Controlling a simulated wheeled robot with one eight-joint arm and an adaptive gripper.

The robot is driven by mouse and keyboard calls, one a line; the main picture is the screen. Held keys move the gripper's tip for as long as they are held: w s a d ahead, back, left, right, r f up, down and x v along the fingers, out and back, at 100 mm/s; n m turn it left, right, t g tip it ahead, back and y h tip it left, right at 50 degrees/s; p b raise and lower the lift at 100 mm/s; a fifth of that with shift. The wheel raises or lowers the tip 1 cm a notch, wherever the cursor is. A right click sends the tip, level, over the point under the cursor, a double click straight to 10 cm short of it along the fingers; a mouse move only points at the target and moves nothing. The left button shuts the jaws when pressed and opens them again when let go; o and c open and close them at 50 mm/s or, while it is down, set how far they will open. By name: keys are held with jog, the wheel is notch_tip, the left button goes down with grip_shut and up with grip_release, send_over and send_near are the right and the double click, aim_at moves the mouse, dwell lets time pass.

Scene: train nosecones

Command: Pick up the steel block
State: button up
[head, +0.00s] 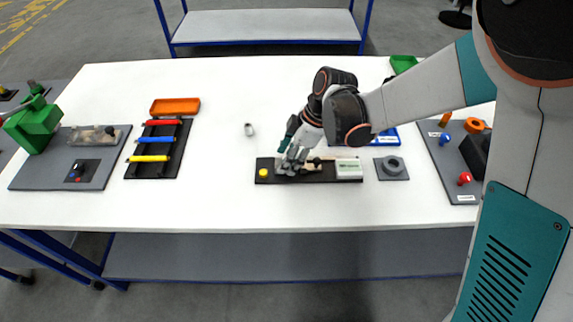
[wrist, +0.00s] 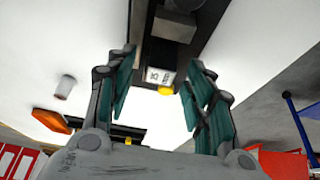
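A grey, metallic-looking block (wrist: 174,26), which looks like the steel block, sits on a long black fixture (wrist: 208,28) in the wrist view. My gripper (wrist: 160,58) is open, with one teal-padded finger on each side of the fixture. The block shows beyond the fingertips, and nothing is held between them. A white labelled piece (wrist: 159,76) and a yellow button (wrist: 166,91) show between the fingers. In the head view, my gripper (head: 290,160) is over the left half of the fixture (head: 322,177). There the fingers hide the block or blend with it.
A small grey cylinder (head: 249,129) stands alone left of the fixture. A white box (head: 348,169) is at the fixture's right end, with a grey ring plate (head: 391,168) beyond. A black rack of coloured bars (head: 158,148) and an orange tray (head: 175,106) are left.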

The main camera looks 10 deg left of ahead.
grip_shut()
jog(key=shift+r, duration=0.1)
